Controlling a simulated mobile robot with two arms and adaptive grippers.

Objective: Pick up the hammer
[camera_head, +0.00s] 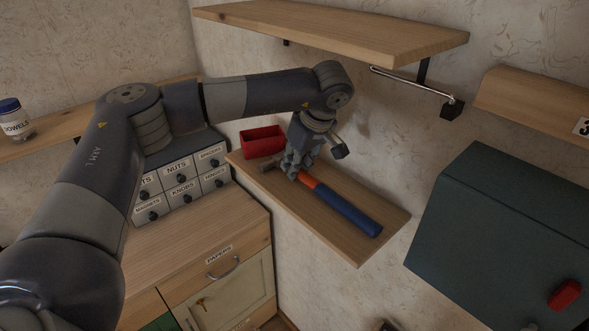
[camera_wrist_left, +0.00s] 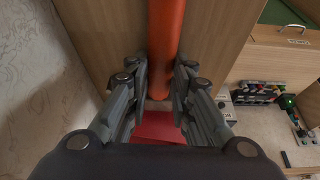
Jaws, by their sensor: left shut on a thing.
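The hammer (camera_head: 346,208) lies along the narrow wooden shelf, with its blue grip toward the right front end and an orange section nearer the head. Its head is partly hidden behind my left gripper. My left gripper (camera_head: 295,166) reaches down from above and is shut on the orange section. In the left wrist view the orange shaft (camera_wrist_left: 166,45) runs between the two fingers of my left gripper (camera_wrist_left: 159,88). The hammer looks to be resting on the shelf or very close to it. My right gripper is not in view.
A red bin (camera_head: 262,141) stands at the back of the shelf (camera_head: 345,247), close to the gripper. A higher shelf (camera_head: 335,30) with a metal rod (camera_head: 410,83) is above. Labelled drawers (camera_head: 181,183) are to the left, and a dark green cabinet (camera_head: 505,240) is to the right.

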